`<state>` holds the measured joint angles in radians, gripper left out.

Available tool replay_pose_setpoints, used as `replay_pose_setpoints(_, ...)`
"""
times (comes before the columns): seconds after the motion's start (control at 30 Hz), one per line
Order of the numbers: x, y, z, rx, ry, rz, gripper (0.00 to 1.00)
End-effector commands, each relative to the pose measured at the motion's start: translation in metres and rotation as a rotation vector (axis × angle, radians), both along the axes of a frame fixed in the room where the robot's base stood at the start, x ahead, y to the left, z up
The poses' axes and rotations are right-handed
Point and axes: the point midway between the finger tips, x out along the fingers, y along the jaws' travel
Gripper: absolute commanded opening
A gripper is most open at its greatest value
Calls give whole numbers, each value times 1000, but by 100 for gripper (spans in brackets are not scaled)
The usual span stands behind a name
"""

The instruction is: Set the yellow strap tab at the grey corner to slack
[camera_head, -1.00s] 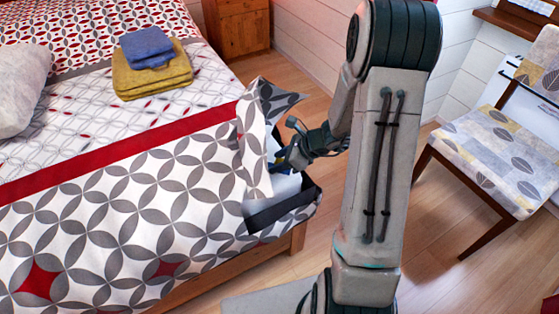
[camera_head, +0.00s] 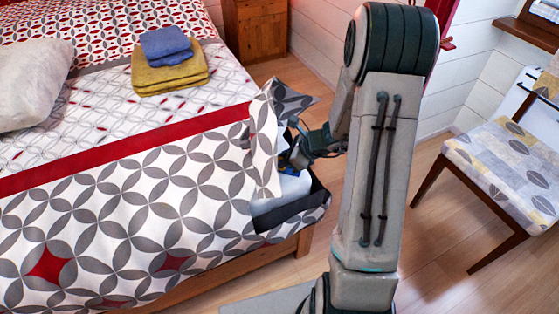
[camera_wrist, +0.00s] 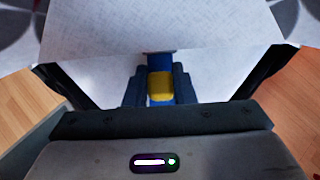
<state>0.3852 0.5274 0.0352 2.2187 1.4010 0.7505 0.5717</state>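The yellow strap tab (camera_wrist: 160,86) sits on a blue strap (camera_wrist: 160,61) against the pale mattress side in the wrist view. My gripper (camera_wrist: 160,90) has one dark finger on each side of the tab, with no clear gap showing. In the head view my gripper (camera_head: 290,158) is at the mattress corner, beside the turned-up cover, and its fingertips and the tab are mostly hidden. The grey corner (camera_head: 292,208) is a dark grey band around the white mattress corner.
The patterned bed cover (camera_head: 130,215) is folded up at the corner and hangs over the wrist view's top. Folded yellow (camera_head: 172,74) and blue (camera_head: 166,43) cloths lie on the bed. A chair (camera_head: 510,165) stands right. Wooden floor (camera_head: 440,230) lies between.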

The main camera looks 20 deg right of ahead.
Motion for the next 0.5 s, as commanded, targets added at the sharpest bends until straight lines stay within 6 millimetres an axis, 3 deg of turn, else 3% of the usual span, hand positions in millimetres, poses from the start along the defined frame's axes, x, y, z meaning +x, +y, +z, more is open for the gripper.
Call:
replay_pose_setpoints(0.03, 0, 0, 0, 1, 1, -1, 34)
replay_pose_setpoints(0.1, 0, 0, 0, 1, 1, -1, 45)
replay_pose_setpoints(0.37, 0, 1, 1, 0, 1, 2, 45)
replay_pose_setpoints(0.5, -4, -5, 10, 0, -2, 1, 45)
